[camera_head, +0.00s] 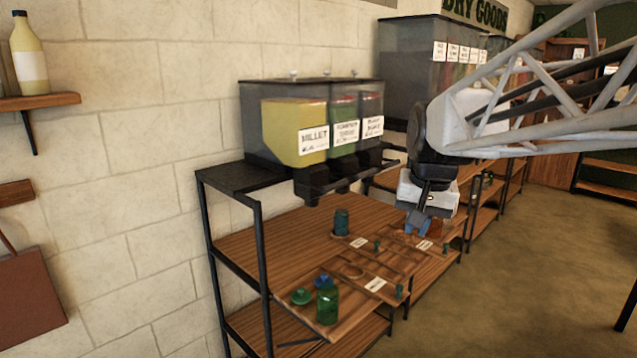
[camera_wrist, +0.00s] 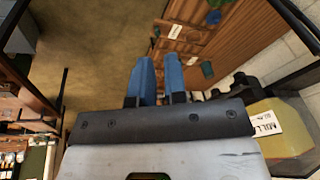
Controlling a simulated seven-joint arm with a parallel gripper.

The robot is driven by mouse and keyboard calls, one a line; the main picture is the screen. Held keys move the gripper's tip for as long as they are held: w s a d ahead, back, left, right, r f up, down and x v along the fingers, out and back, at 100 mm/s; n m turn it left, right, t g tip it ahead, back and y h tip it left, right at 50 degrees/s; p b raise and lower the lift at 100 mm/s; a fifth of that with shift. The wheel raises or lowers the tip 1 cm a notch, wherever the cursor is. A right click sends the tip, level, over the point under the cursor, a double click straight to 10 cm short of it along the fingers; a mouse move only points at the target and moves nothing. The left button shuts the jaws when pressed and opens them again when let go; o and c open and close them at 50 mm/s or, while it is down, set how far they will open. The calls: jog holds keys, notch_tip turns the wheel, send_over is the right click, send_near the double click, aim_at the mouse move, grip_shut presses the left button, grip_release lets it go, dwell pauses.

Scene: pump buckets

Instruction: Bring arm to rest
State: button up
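My gripper (camera_head: 418,222) hangs from the arm that comes in from the upper right, over the right end of the wooden shelf (camera_head: 235,243). In the wrist view its two blue fingers (camera_wrist: 161,72) stand a little apart with nothing seen between them. The gripper is above the wooden boards and clear of the dispensers. The arm's white truss link (camera_head: 540,95) crosses in front of the dispensers at the back.
A millet dispenser (camera_head: 295,130) stands on the black rack at left of my arm. A green jar (camera_head: 327,303), a green lid (camera_head: 301,296) and another jar (camera_head: 341,222) are on the boards. The floor (camera_head: 530,260) at right is open.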

jog(key=s+f+n, duration=0.1)
jog(key=s+f, duration=0.5)
jog(key=s, duration=0.5)
jog(key=s+f+n, duration=0.1)
jog(key=s+f, duration=0.5)
jog(key=s, duration=0.5)
jog(key=shift+s+d+n+h, duration=0.15)
jog(key=shift+d+n+h, duration=0.15)
jog(key=shift+h, duration=0.1)
